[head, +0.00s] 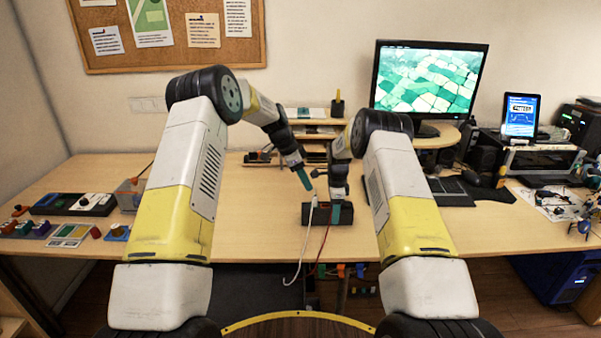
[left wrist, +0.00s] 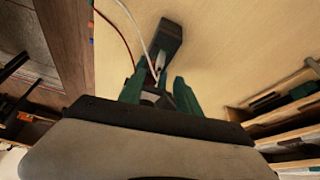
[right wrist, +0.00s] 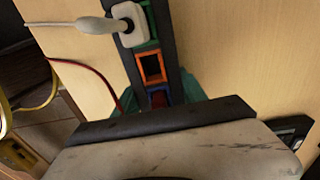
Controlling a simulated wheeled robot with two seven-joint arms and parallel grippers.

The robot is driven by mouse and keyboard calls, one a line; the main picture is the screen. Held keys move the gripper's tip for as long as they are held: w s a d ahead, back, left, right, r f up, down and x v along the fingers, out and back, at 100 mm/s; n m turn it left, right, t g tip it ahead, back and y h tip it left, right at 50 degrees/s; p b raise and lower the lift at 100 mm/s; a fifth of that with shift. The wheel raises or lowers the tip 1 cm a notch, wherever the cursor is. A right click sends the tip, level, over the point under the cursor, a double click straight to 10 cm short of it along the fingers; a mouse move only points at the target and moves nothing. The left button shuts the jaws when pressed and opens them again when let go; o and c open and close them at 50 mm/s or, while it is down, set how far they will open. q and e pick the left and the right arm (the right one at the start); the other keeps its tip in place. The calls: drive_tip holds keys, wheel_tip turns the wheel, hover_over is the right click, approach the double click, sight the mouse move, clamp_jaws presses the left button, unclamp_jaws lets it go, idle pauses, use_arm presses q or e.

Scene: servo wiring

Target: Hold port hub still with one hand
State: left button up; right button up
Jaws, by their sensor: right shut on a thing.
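The port hub (head: 318,214) is a dark oblong box near the table's front edge. In the right wrist view, the hub (right wrist: 168,48) has coloured sockets, with orange and blue ones visible. A white plug (right wrist: 128,24) on a white cable sits at the green-framed socket. My right gripper (head: 338,199) is shut on the hub from above; its green fingers lie on both sides of it. My left gripper (head: 304,179) is above and left of the hub; in the left wrist view its green fingers (left wrist: 157,92) are apart, with the white plug beyond them.
A red wire (right wrist: 98,76) and the white cable (head: 299,250) hang over the table's front edge. A keyboard (head: 447,190) and monitor (head: 428,82) stand to the right.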

sight(314, 196)
use_arm(q)
drive_tip(key=x, duration=0.7)
drive_tip(key=shift+f, duration=0.25)
drive_tip(key=shift+c, duration=0.2)
clamp_jaws()
